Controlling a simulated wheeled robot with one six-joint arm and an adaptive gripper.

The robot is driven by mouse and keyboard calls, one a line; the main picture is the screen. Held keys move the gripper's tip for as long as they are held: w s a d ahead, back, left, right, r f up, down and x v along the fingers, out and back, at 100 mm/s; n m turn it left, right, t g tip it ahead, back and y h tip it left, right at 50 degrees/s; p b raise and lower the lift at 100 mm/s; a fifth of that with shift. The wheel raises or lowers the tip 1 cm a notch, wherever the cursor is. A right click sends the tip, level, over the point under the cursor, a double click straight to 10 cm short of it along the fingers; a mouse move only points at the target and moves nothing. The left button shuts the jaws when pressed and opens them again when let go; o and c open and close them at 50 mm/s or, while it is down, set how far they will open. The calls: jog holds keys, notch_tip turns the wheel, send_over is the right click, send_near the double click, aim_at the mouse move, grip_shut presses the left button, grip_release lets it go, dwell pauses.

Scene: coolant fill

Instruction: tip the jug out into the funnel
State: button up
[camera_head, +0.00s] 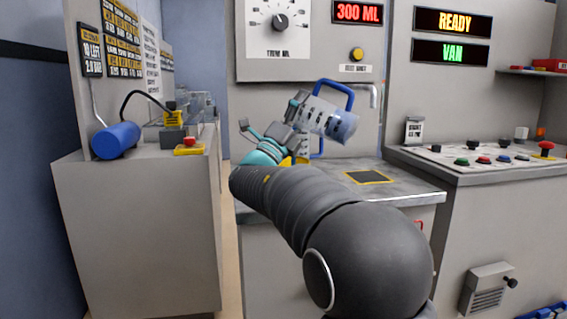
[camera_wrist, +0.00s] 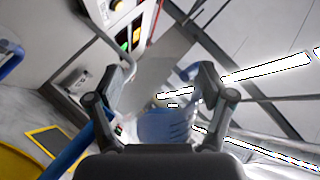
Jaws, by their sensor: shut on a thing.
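The jug (camera_head: 325,118), clear with a blue handle and bluish liquid, is held tilted above the counter, its liquid toward the right end. In the wrist view the jug (camera_wrist: 168,128) sits between the fingers. My gripper (camera_head: 297,112) is shut on it; its fingers also show in the wrist view (camera_wrist: 165,85). A yellow thing (camera_head: 288,161) is partly hidden behind my arm, below and left of the jug; I cannot tell whether it is the funnel. No pouring stream is visible.
The counter (camera_head: 415,192) bears a yellow-edged black pad (camera_head: 369,177). A metal spout (camera_head: 372,90) is right of the jug, under a panel reading 300 ML (camera_head: 358,12). A button console (camera_head: 490,157) stands right. A bench with a blue cylinder (camera_head: 116,140) stands left.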

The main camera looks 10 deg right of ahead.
jog(key=shift+a+n+t, duration=0.1)
jog(key=shift+n+t, duration=0.4)
jog(key=shift+n, duration=0.1)
jog(key=shift+w+a+r+n+t+y+p, duration=0.1)
jog(key=shift+w+a+n+t+y+p, duration=0.25)
jog(key=shift+n+t, duration=0.25)
jog(key=shift+w+a+r+n+t+y+p, duration=0.15)
jog(key=shift+a+n+t+y+p, duration=0.1)
jog(key=shift+n+t+y+p, duration=0.3)
jog(key=shift+w+a+f+n+t+y+p, duration=0.1)
jog(key=shift+w+a+n+t+y+p, duration=0.15)
jog(key=shift+n+t, duration=0.35)
jog(key=shift+w+a+n+t+y, duration=0.2)
jog(key=shift+n+t+y, duration=0.55)
jog(key=shift+n, duration=0.45)
jog(key=shift+w+a+n+t+y, duration=0.15)
jog(key=shift+n+t+y, duration=0.5)
jog(key=shift+n, duration=0.5)
jog(key=shift+s+m+g+h, duration=0.1)
jog(key=shift+m+g+h, duration=0.25)
jog(key=shift+m, duration=0.05)
